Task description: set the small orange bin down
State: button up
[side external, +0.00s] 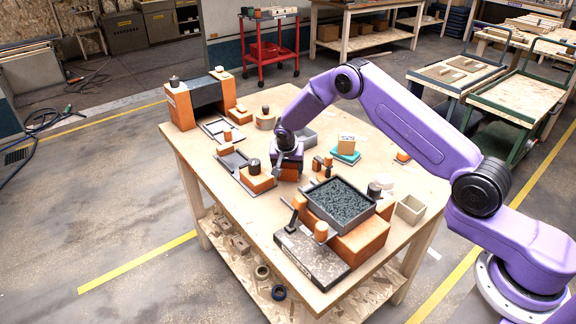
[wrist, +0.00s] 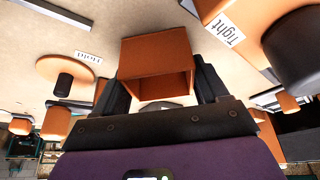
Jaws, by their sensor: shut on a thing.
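The small orange bin (wrist: 155,55) is between the two dark fingers of my gripper (wrist: 160,88) in the wrist view, with its open side facing the camera. My gripper is shut on it. In the side view my gripper (side external: 288,152) is over the middle of the table, and part of the orange bin (side external: 287,173) shows below it. I cannot tell whether the bin touches the tabletop or hangs just above it.
An orange block with a dark cylinder (side external: 254,166) stands close left of my gripper. A grey tray of dark pellets (side external: 340,203) sits on orange blocks in front.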

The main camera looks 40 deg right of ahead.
jog(key=o, duration=1)
jog(key=shift+o, duration=0.2)
